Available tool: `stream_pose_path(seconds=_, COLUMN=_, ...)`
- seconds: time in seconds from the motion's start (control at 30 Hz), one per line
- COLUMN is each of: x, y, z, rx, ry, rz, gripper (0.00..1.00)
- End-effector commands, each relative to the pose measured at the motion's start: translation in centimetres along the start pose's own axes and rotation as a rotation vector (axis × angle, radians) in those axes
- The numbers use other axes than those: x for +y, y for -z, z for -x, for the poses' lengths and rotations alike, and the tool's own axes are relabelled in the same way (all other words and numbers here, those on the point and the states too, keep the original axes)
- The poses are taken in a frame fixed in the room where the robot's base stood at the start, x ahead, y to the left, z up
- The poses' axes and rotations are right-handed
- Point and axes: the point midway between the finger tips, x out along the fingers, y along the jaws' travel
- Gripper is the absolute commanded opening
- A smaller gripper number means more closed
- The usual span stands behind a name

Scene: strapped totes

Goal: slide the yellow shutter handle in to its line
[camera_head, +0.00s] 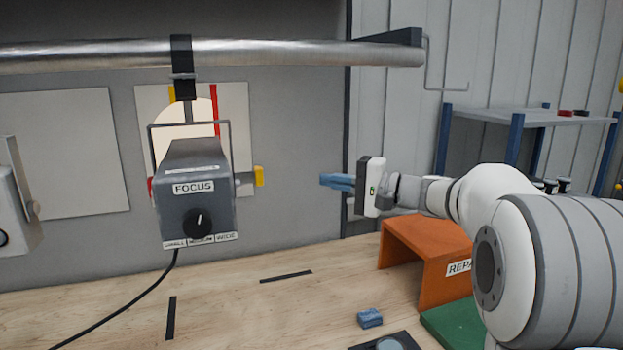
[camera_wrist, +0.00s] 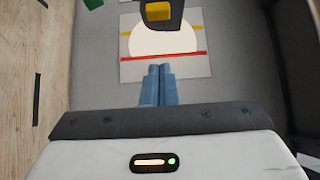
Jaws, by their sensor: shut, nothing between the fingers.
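The yellow shutter handle (camera_head: 258,176) sticks out from the right side of the grey lamp labelled FOCUS (camera_head: 196,195). In the wrist view the yellow handle (camera_wrist: 158,11) is at the top centre, on the dark lamp body. My gripper (camera_head: 323,180) is shut and empty, to the right of the handle at about its height, with a gap between. In the wrist view its blue fingertips (camera_wrist: 160,68) are together and point toward the lamp. Behind the lamp, a pale light patch (camera_wrist: 165,40) on a board reaches up to or close to a red line (camera_wrist: 165,57).
The lamp hangs by a black clamp from a metal pipe (camera_head: 280,55). Another fixture (camera_head: 15,205) is at the far left. On the wooden bench are an orange stand (camera_head: 410,240), a blue block (camera_head: 370,318), black tape marks and a cable. Space between fingertips and handle looks clear.

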Motion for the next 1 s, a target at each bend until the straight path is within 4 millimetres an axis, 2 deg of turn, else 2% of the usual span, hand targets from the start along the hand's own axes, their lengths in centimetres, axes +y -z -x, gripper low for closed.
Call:
stream_pose_path(seconds=0.4, x=-0.2, y=-0.1, z=-8.8, rx=-0.003, ry=-0.003, rz=-0.003, gripper=0.0)
stream_pose_path(seconds=0.63, x=-0.1, y=-2.4, z=-10.8, rx=-0.001, ry=-0.004, rz=-0.001, gripper=0.0)
stream_pose_path(seconds=1.0, x=0.1, y=-2.8, z=-11.2, rx=0.002, ry=-0.003, rz=-0.001, gripper=0.0)
